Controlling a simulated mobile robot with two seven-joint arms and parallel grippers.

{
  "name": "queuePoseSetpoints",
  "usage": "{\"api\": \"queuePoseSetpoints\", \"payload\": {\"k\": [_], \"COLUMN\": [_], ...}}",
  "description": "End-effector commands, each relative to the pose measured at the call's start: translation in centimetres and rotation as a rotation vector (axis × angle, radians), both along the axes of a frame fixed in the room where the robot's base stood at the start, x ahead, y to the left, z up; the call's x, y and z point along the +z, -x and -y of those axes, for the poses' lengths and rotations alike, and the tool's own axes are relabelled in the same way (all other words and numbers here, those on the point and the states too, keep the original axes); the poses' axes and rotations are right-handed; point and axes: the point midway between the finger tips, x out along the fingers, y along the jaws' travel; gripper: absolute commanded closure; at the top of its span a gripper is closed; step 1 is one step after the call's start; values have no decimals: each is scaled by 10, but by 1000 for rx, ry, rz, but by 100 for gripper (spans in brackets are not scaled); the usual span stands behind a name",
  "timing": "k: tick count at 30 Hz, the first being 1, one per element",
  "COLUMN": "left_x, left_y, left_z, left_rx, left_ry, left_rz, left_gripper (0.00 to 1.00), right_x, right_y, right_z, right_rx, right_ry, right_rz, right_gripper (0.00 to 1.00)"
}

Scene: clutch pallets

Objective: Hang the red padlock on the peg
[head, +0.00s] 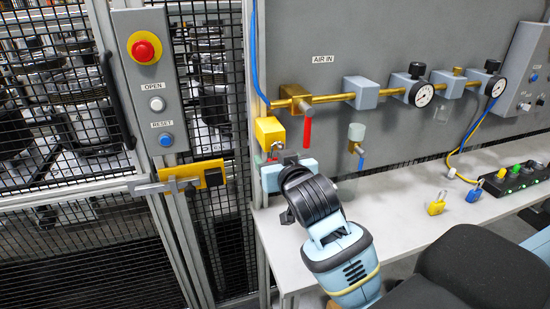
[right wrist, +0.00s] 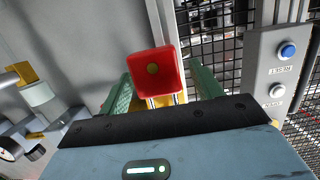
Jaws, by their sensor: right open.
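The red padlock (right wrist: 153,72) shows in the right wrist view, its body toward the camera and its metal shackle running back to a yellow part (right wrist: 147,106). My right gripper (right wrist: 155,88) is open, with one green finger on each side of the padlock and gaps visible beside its body. In the head view the right gripper (head: 275,165) is at the panel's left edge, just below a yellow block (head: 268,131); only a sliver of red shows there. The peg is not clearly visible, and whether the shackle is around it I cannot tell. My left gripper is not in view.
A red valve handle (head: 307,133) hangs from the brass air pipe close to the right of the gripper. The fence post with its control box (head: 150,85) stands left. Yellow (head: 437,204) and blue (head: 474,192) padlocks are on the grey bench (head: 400,215).

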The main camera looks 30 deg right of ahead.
Motion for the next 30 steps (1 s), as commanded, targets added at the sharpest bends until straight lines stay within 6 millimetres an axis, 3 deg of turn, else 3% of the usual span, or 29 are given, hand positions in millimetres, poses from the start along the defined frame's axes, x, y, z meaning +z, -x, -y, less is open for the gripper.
{"api": "queuePoseSetpoints", "payload": {"k": [13,30], "left_x": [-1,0], "left_y": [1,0], "left_z": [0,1], "left_rx": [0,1], "left_ry": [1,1], "left_rz": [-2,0], "left_gripper": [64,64], "right_x": [12,13], "right_y": [58,64], "right_z": [-14,-15], "right_rx": [1,0], "right_ry": [0,0], "right_rz": [1,0], "right_gripper": [35,35]}}
